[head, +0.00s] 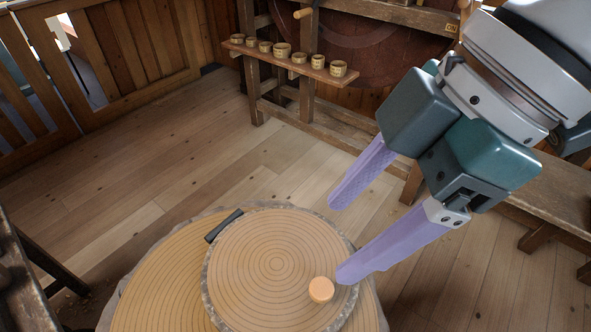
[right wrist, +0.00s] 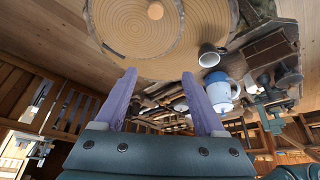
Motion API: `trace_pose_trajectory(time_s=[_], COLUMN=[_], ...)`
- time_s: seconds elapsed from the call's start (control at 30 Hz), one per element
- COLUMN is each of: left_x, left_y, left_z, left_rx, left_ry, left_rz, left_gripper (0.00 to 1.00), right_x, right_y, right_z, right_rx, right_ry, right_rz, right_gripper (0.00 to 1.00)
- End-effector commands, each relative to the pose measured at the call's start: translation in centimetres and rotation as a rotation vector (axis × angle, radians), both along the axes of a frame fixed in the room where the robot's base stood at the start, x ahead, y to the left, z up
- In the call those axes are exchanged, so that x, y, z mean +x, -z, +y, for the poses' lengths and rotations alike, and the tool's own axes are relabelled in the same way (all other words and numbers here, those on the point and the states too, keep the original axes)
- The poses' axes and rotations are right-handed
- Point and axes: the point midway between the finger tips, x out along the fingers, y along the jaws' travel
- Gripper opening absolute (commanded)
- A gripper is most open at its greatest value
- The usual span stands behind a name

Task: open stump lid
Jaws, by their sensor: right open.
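The stump (head: 150,280) stands at the bottom of the head view, with a pale ringed top. Its round lid (head: 265,250), ringed and edged in grey bark, lies flat on it, shut. A dark hinge (head: 224,226) sits at the lid's far left edge. A small round wooden knob (head: 321,289) stands near the lid's right edge; the right wrist view also shows it (right wrist: 155,11). My right gripper (head: 336,240) is open and empty, its purple fingers spread. One fingertip appears beside the knob in the head view, but apart from it. My left gripper is not in view.
A wall shelf (head: 310,70) with several small wooden cups is at the back. A bench (head: 560,215) stands at right, a dark table (head: 15,270) at left. The right wrist view shows a dark mug (right wrist: 208,55) and a pale blue pot (right wrist: 220,92). The floor behind the stump is clear.

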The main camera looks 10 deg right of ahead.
Motion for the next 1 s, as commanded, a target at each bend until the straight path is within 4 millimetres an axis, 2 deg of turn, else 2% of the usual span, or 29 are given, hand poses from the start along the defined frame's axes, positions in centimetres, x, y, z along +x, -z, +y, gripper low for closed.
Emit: trace_pose_trajectory(time_s=[0.03,0.1,0.23,0.4,0.53,0.8,1.0], left_x=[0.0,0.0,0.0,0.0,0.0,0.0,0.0], left_y=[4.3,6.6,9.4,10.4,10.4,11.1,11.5], left_z=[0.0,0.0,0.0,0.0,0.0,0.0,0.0], left_rx=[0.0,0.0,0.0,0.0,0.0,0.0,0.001], left_ry=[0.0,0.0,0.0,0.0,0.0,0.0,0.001], left_rz=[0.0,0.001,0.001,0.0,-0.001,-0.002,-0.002], left_gripper=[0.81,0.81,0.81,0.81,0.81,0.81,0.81], right_x=[0.6,1.0,1.6,1.8,1.8,2.0,2.1], right_y=[3.9,5.7,7.7,8.4,9.2,14.0,16.5], right_z=[-0.8,-1.6,-2.9,-3.5,-3.0,-1.0,0.0], right_rx=[-0.018,-0.03,-0.042,-0.044,-0.041,-0.042,-0.044], right_ry=[-0.022,-0.052,-0.081,-0.094,-0.098,-0.097,-0.098], right_rz=[-0.002,0.007,0.023,0.033,0.037,0.036,0.035], right_gripper=[0.72,0.72,0.72,0.72,0.72,0.72,0.72])
